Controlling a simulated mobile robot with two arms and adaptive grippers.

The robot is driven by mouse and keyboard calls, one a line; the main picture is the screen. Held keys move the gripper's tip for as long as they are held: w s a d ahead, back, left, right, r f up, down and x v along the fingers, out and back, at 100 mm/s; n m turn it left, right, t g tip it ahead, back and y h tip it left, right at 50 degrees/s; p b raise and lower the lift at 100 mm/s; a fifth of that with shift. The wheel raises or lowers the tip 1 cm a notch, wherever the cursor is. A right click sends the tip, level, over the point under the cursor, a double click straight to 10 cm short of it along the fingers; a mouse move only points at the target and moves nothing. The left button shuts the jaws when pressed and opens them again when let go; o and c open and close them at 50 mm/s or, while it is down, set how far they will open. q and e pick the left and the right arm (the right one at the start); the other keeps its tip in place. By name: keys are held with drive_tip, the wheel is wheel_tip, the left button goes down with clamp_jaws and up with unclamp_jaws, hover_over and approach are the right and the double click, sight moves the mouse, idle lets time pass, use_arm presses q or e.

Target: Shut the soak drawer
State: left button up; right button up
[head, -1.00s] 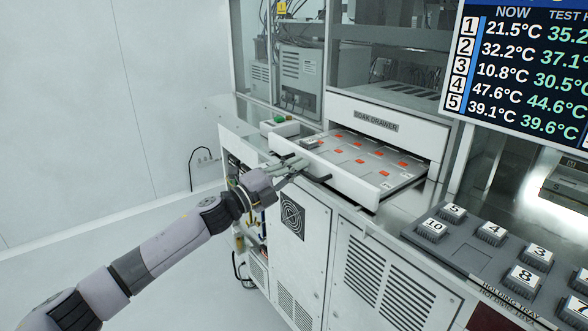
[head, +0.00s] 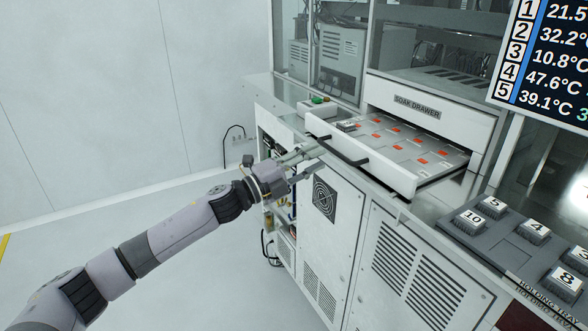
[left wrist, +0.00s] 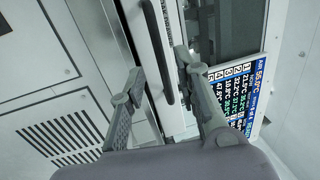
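The soak drawer (head: 392,175) is pulled out of the machine below the "SOAK DRAWER" label (head: 417,107). It holds grey plates with several orange marks, and a small block (head: 346,126) sits at its left. A dark bar handle (head: 348,156) runs along its white front; it also shows in the left wrist view (left wrist: 159,50). My left gripper (head: 318,158) is open and empty in front of the drawer, near the handle's left part. In the left wrist view its fingertips (left wrist: 158,62) appear on either side of the handle; contact cannot be told. My right gripper is not in view.
A holding tray (head: 461,232) with several numbered blocks stands on the counter at the right. A control box with a green button (head: 318,101) stands left of the drawer. A temperature screen (head: 545,60) hangs at upper right. The floor at left is clear.

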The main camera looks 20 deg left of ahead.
use_arm(q)
drive_tip(key=v, duration=0.6)
drive_tip(key=shift+c, duration=0.4)
